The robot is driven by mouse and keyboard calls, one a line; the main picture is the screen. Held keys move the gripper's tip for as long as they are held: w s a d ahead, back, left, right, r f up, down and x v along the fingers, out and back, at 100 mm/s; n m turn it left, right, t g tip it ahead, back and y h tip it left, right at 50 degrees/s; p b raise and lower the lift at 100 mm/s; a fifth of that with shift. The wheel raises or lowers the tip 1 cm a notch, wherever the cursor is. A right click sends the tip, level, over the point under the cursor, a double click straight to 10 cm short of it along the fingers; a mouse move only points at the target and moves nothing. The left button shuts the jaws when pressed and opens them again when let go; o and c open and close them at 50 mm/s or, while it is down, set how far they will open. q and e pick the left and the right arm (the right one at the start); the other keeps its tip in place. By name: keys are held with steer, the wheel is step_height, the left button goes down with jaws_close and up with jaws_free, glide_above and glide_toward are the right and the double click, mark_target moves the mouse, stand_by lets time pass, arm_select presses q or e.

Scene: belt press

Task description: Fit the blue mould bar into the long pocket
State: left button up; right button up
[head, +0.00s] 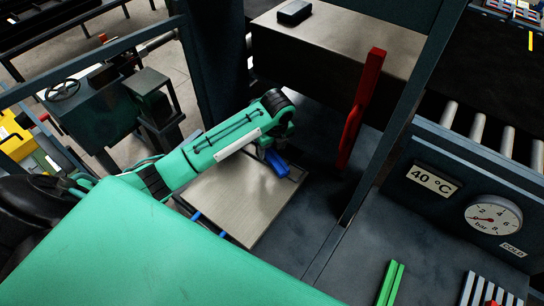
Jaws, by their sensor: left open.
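The blue mould bar (277,164) shows as a short blue piece at the far right part of a pale plate (240,205), partly covered by my left gripper. My left gripper (268,156) is open and points down right at this blue piece; I cannot tell whether they touch. A thin blue strip (222,235) also shows along the near left part of the plate, partly hidden by my green arm. I cannot make out the long pocket. My right gripper is not in view.
A red upright handle (361,110) stands right of the plate, beside a dark frame post. A panel with a 40 °C display (433,180) and a pressure gauge (493,216) is at right. Green bars (390,284) and grey bars (475,290) lie at the lower right.

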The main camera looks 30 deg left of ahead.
mark_target(272, 155)
arm_select(q)
step_height(272, 155, down, 3)
steer(key=shift+w+a+f, duration=0.1)
steer(key=shift+w, duration=0.05)
steer(key=shift+c, duration=0.4)
jaws_close()
